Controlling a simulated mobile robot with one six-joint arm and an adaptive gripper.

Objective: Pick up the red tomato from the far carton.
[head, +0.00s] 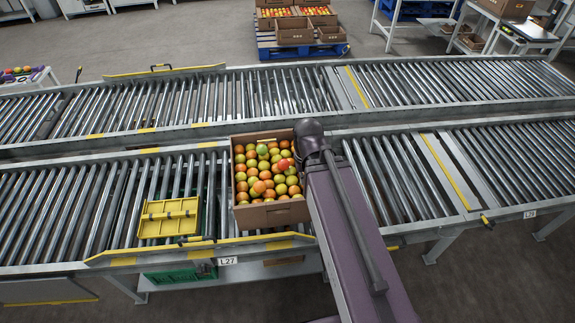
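An open cardboard carton (272,216) sits on the near roller conveyor, filled with green, yellow, orange and reddish tomatoes. One redder tomato (284,164) shows on top toward the carton's right side, close to my arm. More open cartons (295,36) with red and orange produce stand on a blue pallet at the back. The picture does not settle which carton is the far one. My purple arm rises from the bottom right, and its dark joint is at the conveyor carton's back right corner. My gripper does not show.
A second roller conveyor (210,101) runs behind, with a narrow gap between. Yellow-edged rails border the belts. The rollers right of my arm are clear.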

